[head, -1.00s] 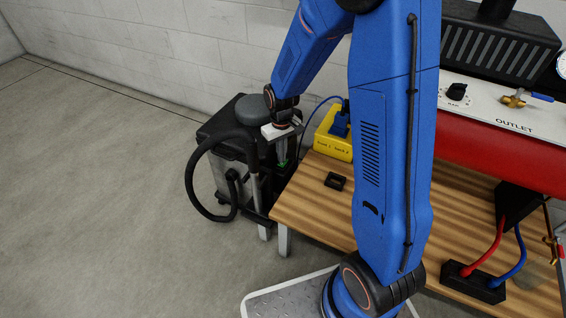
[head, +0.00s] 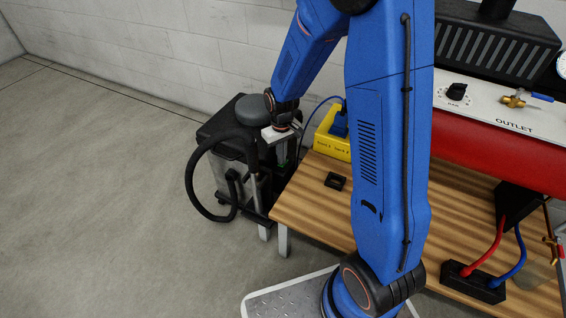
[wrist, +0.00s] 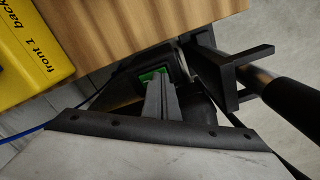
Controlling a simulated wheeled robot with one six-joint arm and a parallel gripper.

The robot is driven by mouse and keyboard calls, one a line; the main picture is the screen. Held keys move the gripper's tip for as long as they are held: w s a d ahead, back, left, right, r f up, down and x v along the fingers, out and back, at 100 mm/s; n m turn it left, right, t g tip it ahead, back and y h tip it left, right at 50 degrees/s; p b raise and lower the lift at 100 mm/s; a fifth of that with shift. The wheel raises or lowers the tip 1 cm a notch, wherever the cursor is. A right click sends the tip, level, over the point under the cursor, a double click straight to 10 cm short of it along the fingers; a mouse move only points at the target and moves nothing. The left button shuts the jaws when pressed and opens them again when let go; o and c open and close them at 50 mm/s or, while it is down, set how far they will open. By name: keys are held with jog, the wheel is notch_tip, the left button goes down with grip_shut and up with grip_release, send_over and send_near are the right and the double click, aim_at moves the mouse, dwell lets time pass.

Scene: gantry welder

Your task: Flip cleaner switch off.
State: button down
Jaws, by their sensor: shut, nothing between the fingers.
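The cleaner (head: 222,150) is a dark machine with a grey tank and a black hose, standing on the floor at the left end of the wooden table. Its switch (wrist: 150,73) shows in the wrist view as a green patch in a dark housing, partly hidden by my fingers. My gripper (wrist: 160,82) is shut and empty, its fingertips over or against the green switch; I cannot tell whether they touch. In the head view, my gripper (head: 283,157) is beside the cleaner's right side, and the switch is mostly hidden there.
The wooden table (head: 310,213) has its edge close to my gripper. A yellow box (head: 330,146) with a blue plug and a small black block (head: 335,181) sit on it. A dark pipe and bracket (wrist: 235,75) stand right of my fingers. Open floor lies left.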

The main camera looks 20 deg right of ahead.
jog(key=shift+f, duration=0.3)
notch_tip(320, 180, up, 7)
dwell(1.2)
dwell(0.4)
jog(key=s+d+r+m+t, duration=0.15)
jog(key=s+d+r, duration=0.25)
jog(key=s+r, duration=0.95)
jog(key=s+d+r+t, duration=0.1)
jog(key=s+r, duration=0.2)
jog(key=s, duration=0.4)
jog(key=s+d+r+m+t, duration=0.1)
jog(key=s+r, duration=0.3)
jog(key=s, duration=0.4)
jog(key=shift+s+d+r+t, duration=0.3)
jog(key=shift+d+t, duration=0.2)
jog(key=shift+t, duration=0.15)
jog(key=shift+w+m, duration=0.15)
jog(key=shift+m, duration=0.1)
